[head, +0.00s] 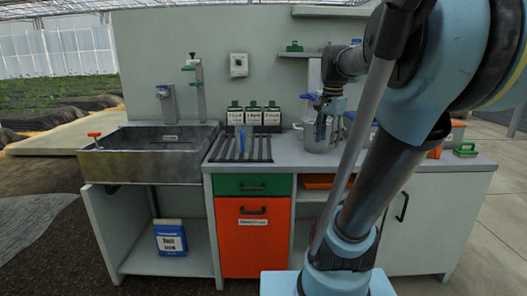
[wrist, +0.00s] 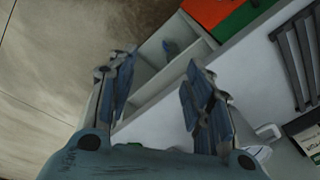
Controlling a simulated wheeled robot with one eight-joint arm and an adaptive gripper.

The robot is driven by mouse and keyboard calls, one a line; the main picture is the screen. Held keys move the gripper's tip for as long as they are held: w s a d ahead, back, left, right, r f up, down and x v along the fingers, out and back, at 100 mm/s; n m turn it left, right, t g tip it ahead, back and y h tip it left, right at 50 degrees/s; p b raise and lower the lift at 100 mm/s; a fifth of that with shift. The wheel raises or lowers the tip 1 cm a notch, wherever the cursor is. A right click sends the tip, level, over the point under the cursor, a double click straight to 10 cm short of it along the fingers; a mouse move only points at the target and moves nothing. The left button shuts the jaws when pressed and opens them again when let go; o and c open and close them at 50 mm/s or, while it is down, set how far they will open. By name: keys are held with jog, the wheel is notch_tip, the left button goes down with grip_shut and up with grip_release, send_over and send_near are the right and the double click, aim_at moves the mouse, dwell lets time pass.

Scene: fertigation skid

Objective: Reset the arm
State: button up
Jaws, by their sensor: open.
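My gripper (head: 328,122) hangs in front of or above the metal pot (head: 318,143) on the counter in the head view. I cannot tell from there whether the two touch. In the wrist view my gripper (wrist: 158,80) has its two fingers spread apart, with nothing between them.
A sink (head: 150,155) stands left of the counter. A slotted rack (head: 240,148) and several labelled bottles (head: 253,114) sit on the counter, above a green drawer (head: 252,184) and an orange door (head: 252,240). A blue-and-white box (head: 170,238) stands under the sink. A green-handled item (head: 465,149) lies far right.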

jog(key=s+a+f+n, duration=0.1)
jog(key=s+f+n, duration=0.4)
jog(key=f, duration=0.5)
jog(key=s+a+f+n, duration=0.2)
jog(key=s+f+n, duration=0.4)
jog(key=s+f, duration=0.4)
jog(key=shift+f+n+t, duration=0.3)
jog(key=shift+f+t, duration=0.1)
jog(key=shift+f, duration=0.4)
jog(key=shift+w+f, duration=0.2)
jog(key=shift+w, duration=0.3)
